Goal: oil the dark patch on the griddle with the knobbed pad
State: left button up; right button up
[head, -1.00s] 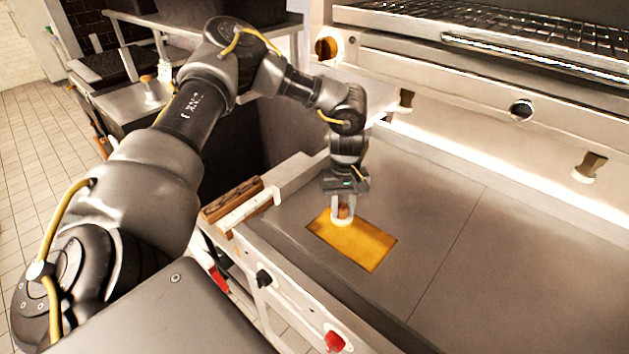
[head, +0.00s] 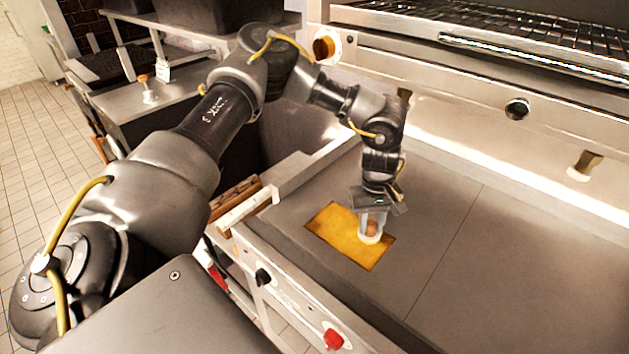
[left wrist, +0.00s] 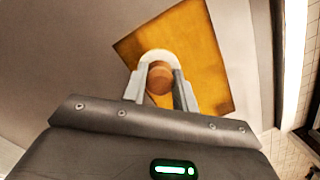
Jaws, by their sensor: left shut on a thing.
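The patch on the griddle (head: 460,275) is a golden, glossy rectangle (head: 335,226), not dark; thin darker edges show along its border. My left gripper (head: 372,226) is shut on the brown knob of the pad (head: 370,239). The pad's underside is hidden. My right gripper is not in view.
A grill with a wire rack (head: 520,35) overhangs the back of the griddle. A red knob (head: 334,339) and a black knob (head: 263,277) are on the front panel. Another knobbed item (head: 149,92) stands on the side counter at left. The right of the griddle is clear.

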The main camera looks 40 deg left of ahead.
pick_arm(q)
jog(key=shift+d, duration=2.75)
notch_tip(320, 180, up, 2)
jog(key=shift+w+r+p, duration=0.1)
jog(key=shift+r+p, duration=0.1)
jog(key=shift+p, duration=0.3)
notch_tip(320, 180, up, 2)
jog(key=shift+a+r+p, duration=0.1)
jog(key=shift+r+p, duration=0.05)
jog(key=shift+p, duration=0.5)
jog(key=shift+r+p, duration=1)
jog(key=shift+r, duration=0.65)
